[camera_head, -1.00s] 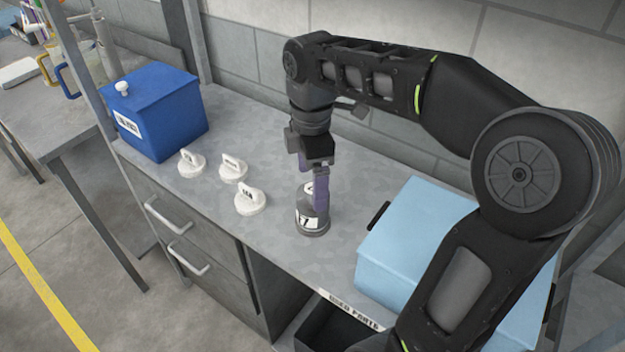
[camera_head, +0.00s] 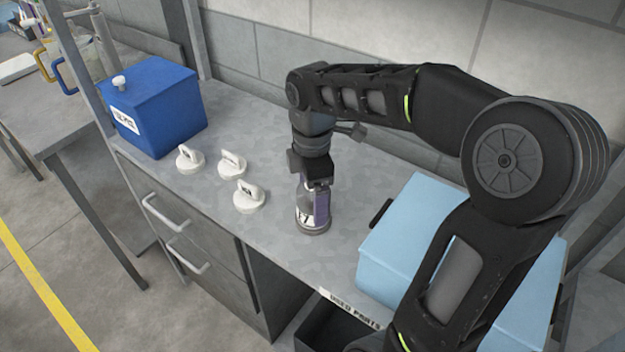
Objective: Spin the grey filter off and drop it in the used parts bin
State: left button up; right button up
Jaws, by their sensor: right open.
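The grey filter (camera_head: 305,214) stands upright on the grey bench top, with a white label on its side and a dark base. My right gripper (camera_head: 314,206) points straight down over it, open. One purple-padded finger is in front of the filter's right part; the other finger is hidden. I cannot tell whether the fingers touch the filter. The used parts bin (camera_head: 326,333) is a dark open box below the bench's front edge, under a "USED PARTS" label, partly hidden by my right arm. My left gripper is out of view.
Several white caps with upright grips (camera_head: 249,198) stand left of the filter. A blue lidded box (camera_head: 160,110) is at the back left. A light blue box (camera_head: 410,225) is on the right, close to my right arm. Bare bench top (camera_head: 290,254) lies around the filter.

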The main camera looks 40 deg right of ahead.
jog(key=shift+f, duration=1.4)
jog(key=shift+c, duration=0.4)
jog(key=c, duration=1.7)
jog(key=n+p, duration=0.1)
jog(key=n, duration=0.2)
jog(key=shift+r+n, duration=0.1)
jog(key=shift+n, duration=1)
jog(key=n+p, duration=0.1)
jog(key=n, duration=0.1)
jog(key=shift+s+n, duration=0.1)
jog(key=shift+n, duration=0.3)
jog(key=shift+f+n+p, duration=0.2)
jog(key=shift+n+p, duration=0.25)
jog(key=shift+n, duration=0.65)
